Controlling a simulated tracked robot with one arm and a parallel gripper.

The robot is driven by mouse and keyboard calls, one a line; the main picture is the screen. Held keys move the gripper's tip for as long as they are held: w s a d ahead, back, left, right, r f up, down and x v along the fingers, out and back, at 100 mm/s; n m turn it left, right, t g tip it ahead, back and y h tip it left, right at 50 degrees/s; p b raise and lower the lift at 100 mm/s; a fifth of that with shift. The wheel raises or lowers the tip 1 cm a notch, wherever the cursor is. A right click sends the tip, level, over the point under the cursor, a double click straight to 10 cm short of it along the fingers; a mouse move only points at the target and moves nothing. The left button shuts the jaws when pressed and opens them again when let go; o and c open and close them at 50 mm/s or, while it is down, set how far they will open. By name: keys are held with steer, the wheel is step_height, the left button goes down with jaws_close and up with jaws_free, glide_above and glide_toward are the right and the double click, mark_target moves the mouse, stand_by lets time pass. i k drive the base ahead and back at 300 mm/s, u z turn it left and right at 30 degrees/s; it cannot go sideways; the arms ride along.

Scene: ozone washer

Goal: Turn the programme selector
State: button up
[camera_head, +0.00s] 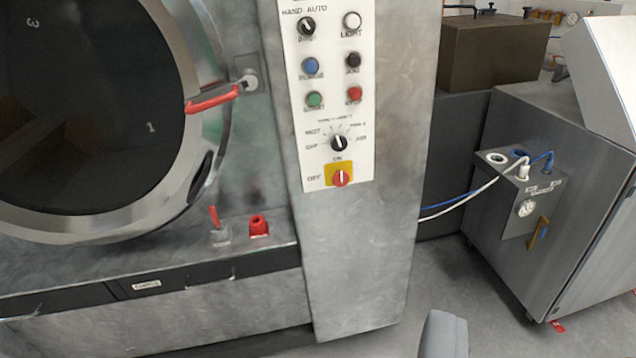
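The programme selector (338,142) is a black round knob with a white pointer line, low on the white control panel (361,120). Several small position labels fan around it, and its pointer looks roughly upright. Just below it is a red rotary switch (340,178) on a yellow plate marked ON and OFF. A grey rounded part at the bottom edge, right of the cabinet, looks like one finger of my gripper (443,336). It is well below the selector and apart from it. The rest of the gripper is out of frame, so its opening does not show.
The panel also has a HAND/AUTO knob (307,26), a blue button (310,66), a green button (314,99) and a red button (354,94). The round washer door (90,110) has a red handle (212,100). A grey unit (550,200) with hoses stands right. Floor between is clear.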

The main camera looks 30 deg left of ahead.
mark_target(339, 143)
steer(key=k, duration=1.05)
steer(key=z, duration=0.65)
steer(key=i, duration=2.3)
steer(key=u, duration=0.75)
